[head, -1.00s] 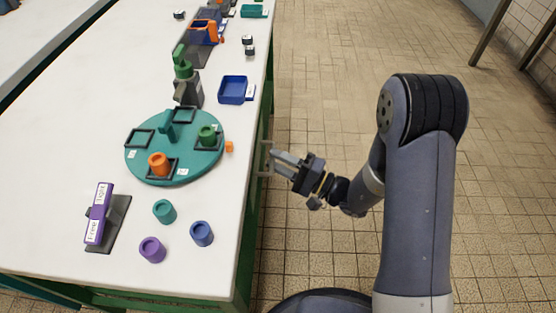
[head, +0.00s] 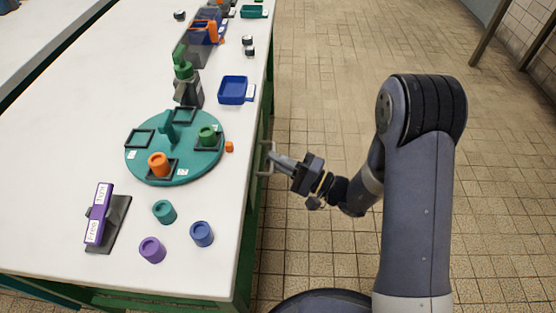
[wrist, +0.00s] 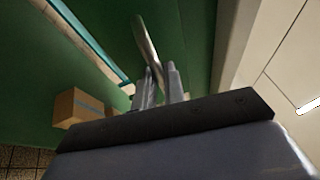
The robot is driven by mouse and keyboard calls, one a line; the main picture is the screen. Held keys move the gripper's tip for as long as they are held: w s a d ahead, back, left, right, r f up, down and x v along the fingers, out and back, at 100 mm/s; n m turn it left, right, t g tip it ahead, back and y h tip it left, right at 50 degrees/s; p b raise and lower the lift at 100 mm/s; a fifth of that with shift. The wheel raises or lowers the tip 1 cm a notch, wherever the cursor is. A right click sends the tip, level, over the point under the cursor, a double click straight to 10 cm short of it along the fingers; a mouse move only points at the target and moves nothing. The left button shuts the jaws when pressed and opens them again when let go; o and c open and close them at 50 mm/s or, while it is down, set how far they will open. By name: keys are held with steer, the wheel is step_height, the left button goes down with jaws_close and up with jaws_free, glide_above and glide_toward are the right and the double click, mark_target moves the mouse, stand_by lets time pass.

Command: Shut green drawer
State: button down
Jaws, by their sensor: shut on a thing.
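The green drawer front (wrist: 185,30) fills the upper middle of the wrist view, with a grey metal bar handle (wrist: 147,40) on it. In the head view the handle (head: 265,160) sticks out from the green right side of the bench, below the white top. My gripper (head: 273,158) is at this handle, coming from the right. In the wrist view my gripper (wrist: 158,75) is shut on the handle, with one finger on each side. The drawer's inside is hidden, and I cannot tell how far it stands open.
A tan box (wrist: 80,106) shows beside the green panels. The tiled floor (head: 330,80) to the right is clear.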

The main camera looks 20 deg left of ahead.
steer(key=a, duration=0.1)
steer(key=s+a+b, duration=0.1)
steer(key=a, duration=0.1)
steer(key=shift+a+b, duration=0.1)
steer(key=shift+b, duration=0.2)
steer(key=c, duration=1.5)
jaws_free()
steer(key=shift+a, duration=0.15)
glide_toward(258, 158)
steer(key=shift+r+p+v, duration=0.2)
steer(key=shift+p+v, duration=0.15)
steer(key=shift+v, duration=0.85)
